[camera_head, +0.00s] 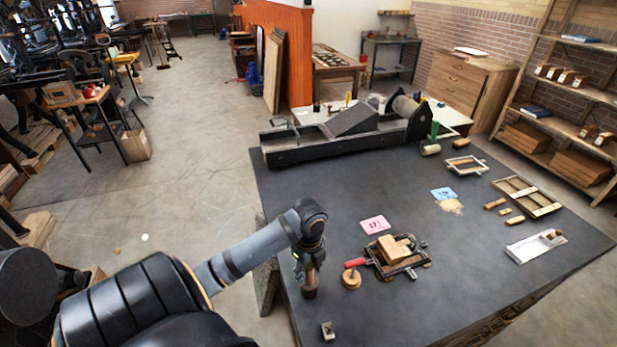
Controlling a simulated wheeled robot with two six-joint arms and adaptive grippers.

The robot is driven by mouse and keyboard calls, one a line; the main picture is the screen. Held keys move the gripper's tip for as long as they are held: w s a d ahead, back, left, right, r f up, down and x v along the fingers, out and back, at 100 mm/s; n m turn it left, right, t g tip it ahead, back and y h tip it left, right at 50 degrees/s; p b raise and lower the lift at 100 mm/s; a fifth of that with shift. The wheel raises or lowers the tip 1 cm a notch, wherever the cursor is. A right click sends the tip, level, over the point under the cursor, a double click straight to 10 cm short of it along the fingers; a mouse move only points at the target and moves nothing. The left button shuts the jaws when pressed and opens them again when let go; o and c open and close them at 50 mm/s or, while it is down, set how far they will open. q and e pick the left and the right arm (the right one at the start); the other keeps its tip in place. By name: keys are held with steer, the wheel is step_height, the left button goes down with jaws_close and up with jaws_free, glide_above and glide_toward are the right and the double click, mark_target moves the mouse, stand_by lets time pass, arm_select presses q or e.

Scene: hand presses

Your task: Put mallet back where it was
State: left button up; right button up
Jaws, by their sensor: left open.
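My left gripper (309,264) reaches in from the left and points down over the near left edge of the dark table (440,300). It is open. A small brown wooden piece (309,289), which looks like the mallet's head, stands on the table right below the fingers. Its upper part is hidden by the gripper, and I cannot tell whether the fingers touch it. My right gripper is not in view.
Right of the gripper are a round wooden piece (351,279), a red handle (355,262) and a dark frame holding a wooden block (394,249). A small metal block (327,331) lies nearer. A long press (330,145) fills the back edge. The table's middle is mostly clear.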

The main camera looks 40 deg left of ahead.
arm_select(q)
step_height(320, 180, up, 11)
steer(key=shift+f+b, duration=0.1)
steer(key=shift+b, duration=0.45)
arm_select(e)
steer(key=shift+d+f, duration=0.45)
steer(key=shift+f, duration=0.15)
arm_select(q)
steer(key=shift+s, duration=0.1)
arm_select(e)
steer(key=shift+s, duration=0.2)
